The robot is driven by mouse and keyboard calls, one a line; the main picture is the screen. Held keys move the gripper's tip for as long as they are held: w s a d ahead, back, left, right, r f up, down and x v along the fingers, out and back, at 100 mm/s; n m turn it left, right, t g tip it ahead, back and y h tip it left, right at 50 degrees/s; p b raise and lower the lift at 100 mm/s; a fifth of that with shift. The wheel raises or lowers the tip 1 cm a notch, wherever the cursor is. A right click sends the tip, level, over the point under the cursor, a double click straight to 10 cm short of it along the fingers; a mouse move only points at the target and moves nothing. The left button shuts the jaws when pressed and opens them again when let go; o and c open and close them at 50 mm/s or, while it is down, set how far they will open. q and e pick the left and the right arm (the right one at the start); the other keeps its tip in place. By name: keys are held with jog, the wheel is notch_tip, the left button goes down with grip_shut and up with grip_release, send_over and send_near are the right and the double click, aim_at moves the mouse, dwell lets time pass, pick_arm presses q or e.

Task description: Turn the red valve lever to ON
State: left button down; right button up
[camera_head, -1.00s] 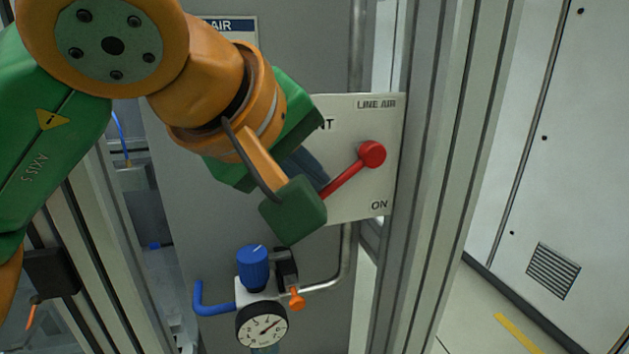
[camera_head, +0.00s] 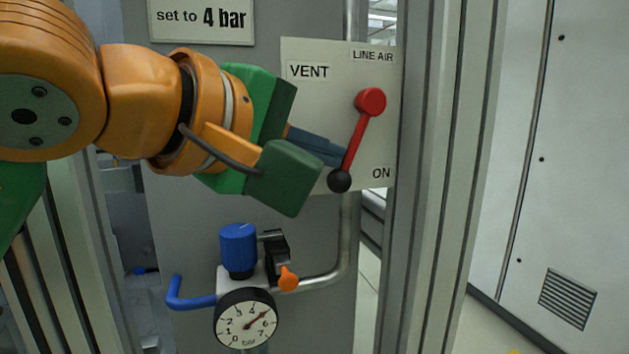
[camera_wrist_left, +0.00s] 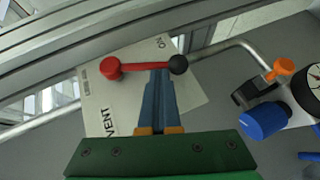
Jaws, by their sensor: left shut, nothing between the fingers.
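The red valve lever (camera_head: 357,143) hangs from a round red hub (camera_head: 371,102) on a pale plate (camera_head: 310,95) marked VENT, LINE AIR and ON. Its black knob (camera_head: 340,181) points down and slightly left, left of the ON label (camera_head: 381,173). My left gripper (camera_head: 343,154) is shut and empty, its blue fingertips against or very close to the lever's left side, just above the knob. In the left wrist view the fingertips (camera_wrist_left: 160,72) meet the red lever (camera_wrist_left: 143,67) beside its black knob (camera_wrist_left: 179,65). My right gripper is out of view.
A metal post (camera_head: 430,180) stands right of the plate. A "set to 4 bar" sign (camera_head: 202,20) is above.

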aim_at(345, 173)
pick_arm(q)
jog(key=f+b, duration=0.1)
jog(key=d+f+n+t+h+b, duration=0.1)
jog(key=b, duration=0.1)
jog(key=shift+w+d+t, duration=0.1)
jog(key=shift+w+t, duration=0.15)
jog(key=shift+t, duration=0.05)
jog(key=shift+d+b, duration=0.35)
jog(key=shift+b, duration=0.2)
jog(key=shift+w, duration=0.1)
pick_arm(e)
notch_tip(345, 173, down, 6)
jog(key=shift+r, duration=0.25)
pick_arm(q)
jog(key=shift+d+f, duration=0.15)
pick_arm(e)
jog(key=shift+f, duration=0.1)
